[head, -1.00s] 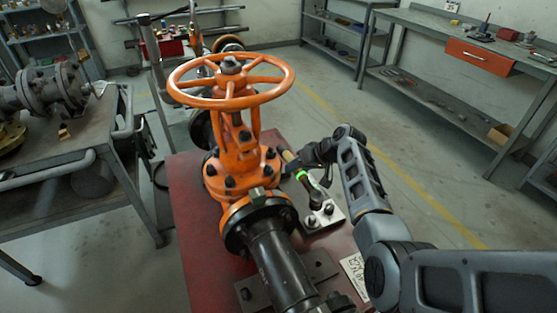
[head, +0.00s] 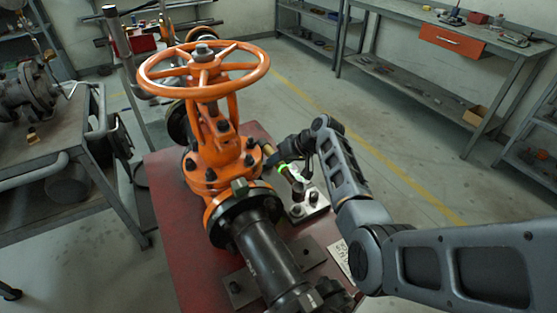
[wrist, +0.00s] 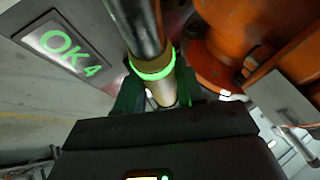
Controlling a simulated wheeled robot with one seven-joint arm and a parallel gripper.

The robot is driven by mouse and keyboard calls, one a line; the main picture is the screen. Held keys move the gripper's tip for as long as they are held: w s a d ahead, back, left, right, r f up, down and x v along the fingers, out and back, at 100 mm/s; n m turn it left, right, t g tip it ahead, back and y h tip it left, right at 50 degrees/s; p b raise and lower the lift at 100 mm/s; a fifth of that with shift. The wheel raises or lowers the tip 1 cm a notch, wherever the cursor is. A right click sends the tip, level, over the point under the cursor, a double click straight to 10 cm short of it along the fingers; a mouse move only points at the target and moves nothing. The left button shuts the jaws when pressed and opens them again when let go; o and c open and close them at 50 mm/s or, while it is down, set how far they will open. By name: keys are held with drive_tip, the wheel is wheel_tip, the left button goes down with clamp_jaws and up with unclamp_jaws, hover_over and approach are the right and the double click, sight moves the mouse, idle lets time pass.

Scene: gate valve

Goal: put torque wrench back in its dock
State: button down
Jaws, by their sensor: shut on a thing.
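The torque wrench (wrist: 142,28) shows in the wrist view as a dark metal shaft with a brass-coloured section and a glowing green ring. My gripper (wrist: 160,96) is shut around the brass section, just below the ring. In the head view my gripper (head: 288,160) is right of the orange valve's body, with the green ring (head: 283,168) beside it. Below it is a bright steel plate (head: 318,208) with dark bolt-like parts. I cannot tell whether this plate is the dock, nor whether the wrench touches it. The wrench's far end is hidden.
The orange gate valve (head: 212,150) with its handwheel stands close left of my gripper, with a black pipe (head: 262,260) in front, on a red base (head: 165,205). A panel reading "OK 4" (wrist: 68,48) shows in the wrist view. Floor (head: 400,150) is clear toward the right bench (head: 480,55).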

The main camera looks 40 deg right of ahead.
drive_tip(key=shift+w+f+b, duration=0.1)
drive_tip(key=shift+f+b, duration=2.05)
drive_tip(key=shift+f, duration=0.55)
drive_tip(key=c, duration=0.6)
unclamp_jaws()
drive_tip(key=shift+f, duration=0.1)
drive_tip(key=shift+s+f, duration=0.1)
drive_tip(key=shift+s, duration=0.1)
drive_tip(key=v, duration=0.7)
drive_tip(key=shift+s+r, duration=0.15)
drive_tip(key=shift+r, duration=0.2)
drive_tip(key=shift+d, duration=0.1)
